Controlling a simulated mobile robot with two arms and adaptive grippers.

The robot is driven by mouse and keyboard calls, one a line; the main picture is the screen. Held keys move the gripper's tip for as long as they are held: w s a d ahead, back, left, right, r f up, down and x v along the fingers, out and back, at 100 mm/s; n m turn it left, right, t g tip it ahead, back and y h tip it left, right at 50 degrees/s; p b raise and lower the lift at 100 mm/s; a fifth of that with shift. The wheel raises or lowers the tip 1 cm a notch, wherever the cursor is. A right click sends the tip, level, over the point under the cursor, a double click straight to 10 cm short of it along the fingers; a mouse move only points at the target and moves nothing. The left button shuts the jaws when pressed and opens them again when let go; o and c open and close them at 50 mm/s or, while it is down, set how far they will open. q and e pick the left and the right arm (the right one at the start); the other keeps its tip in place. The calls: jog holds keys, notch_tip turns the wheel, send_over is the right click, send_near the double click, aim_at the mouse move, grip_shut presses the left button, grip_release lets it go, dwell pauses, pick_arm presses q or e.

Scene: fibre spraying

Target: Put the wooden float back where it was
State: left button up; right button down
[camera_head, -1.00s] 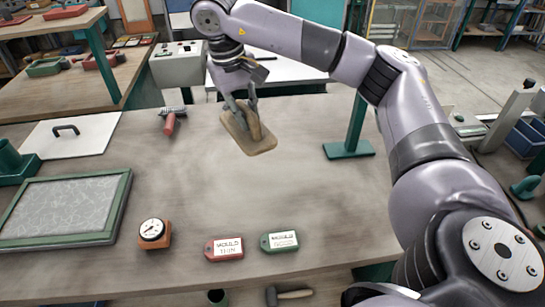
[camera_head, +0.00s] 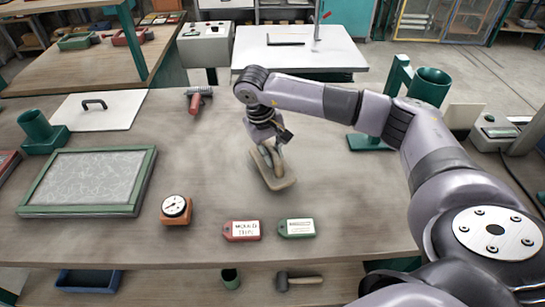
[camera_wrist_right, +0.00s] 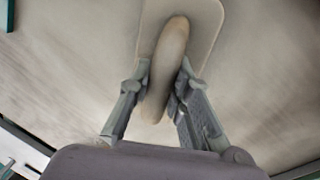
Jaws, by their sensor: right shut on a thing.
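The wooden float (camera_head: 284,183) is a pale tan board with a rounded handle, on or just over the middle of the table; I cannot tell if it touches the top. My right gripper (camera_head: 272,145) is shut on its handle. In the right wrist view the float's handle (camera_wrist_right: 168,65) lies between the two fingers of the right gripper (camera_wrist_right: 160,95), with the flat board beyond it. My left gripper is not in view.
The wooden table (camera_head: 345,215) is clear around the float. A red tag (camera_head: 242,231) and a green tag (camera_head: 297,228) lie in front. A gauge (camera_head: 176,208), a green-framed panel (camera_head: 90,180), a red-handled brush (camera_head: 195,101) and a white board (camera_head: 100,112) are to the left.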

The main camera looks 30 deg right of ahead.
aim_at(265, 166)
notch_tip(265, 166, down, 2)
jog(key=shift+f, duration=0.15)
jog(key=shift+f, duration=0.1)
jog(key=shift+f, duration=0.15)
jog(key=c, duration=1.5)
grip_release()
jog(key=shift+r, duration=0.2)
jog(key=r+b, duration=0.1)
jog(key=r, duration=0.3)
jog(key=a+r, duration=0.1)
jog(key=r, duration=0.3)
jog(key=a+r+b, duration=0.1)
jog(key=r, duration=0.2)
jog(key=shift+w+a+r+b, duration=0.2)
jog(key=shift+r+b, duration=0.15)
jog(key=shift+r, duration=0.05)
